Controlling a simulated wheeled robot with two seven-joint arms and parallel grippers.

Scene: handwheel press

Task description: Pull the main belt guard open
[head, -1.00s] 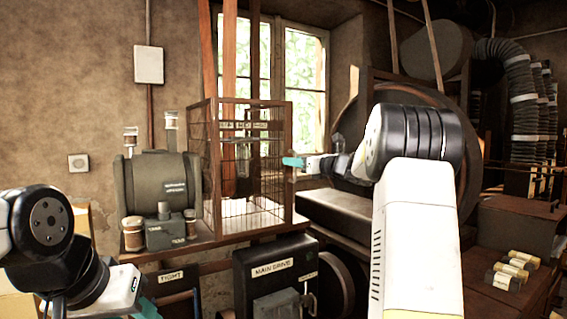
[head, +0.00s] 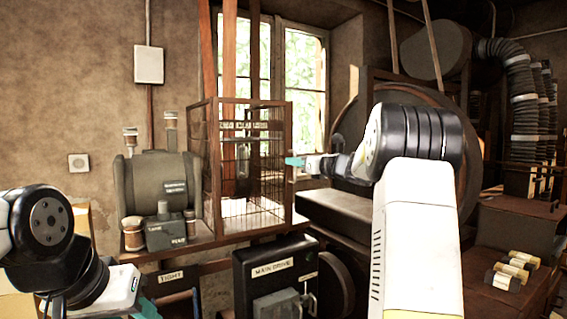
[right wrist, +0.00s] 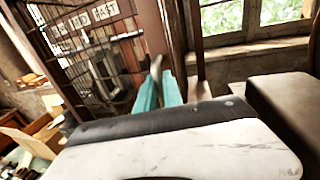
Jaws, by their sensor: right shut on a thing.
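The main belt guard is a brown-framed wire mesh cage (head: 205,165) with a lettered strip across its upper front. It stands on a wooden bench in front of the window in the head view. My right gripper (head: 294,161) is at the guard's right front post, with its teal fingertips shut on a narrow upright part that looks like its handle. In the right wrist view the teal fingers (right wrist: 161,92) close around this part, and the guard's mesh panel (right wrist: 75,50) is at the left. My left gripper (head: 147,310) is low at the left, away from the guard, its tips partly cut off.
A grey motor (head: 150,190) stands left of the guard on the bench. The black main drive box (head: 270,272) is below it. A large wheel (head: 350,120) is behind my right arm. Small labelled blocks (head: 515,267) lie at the lower right.

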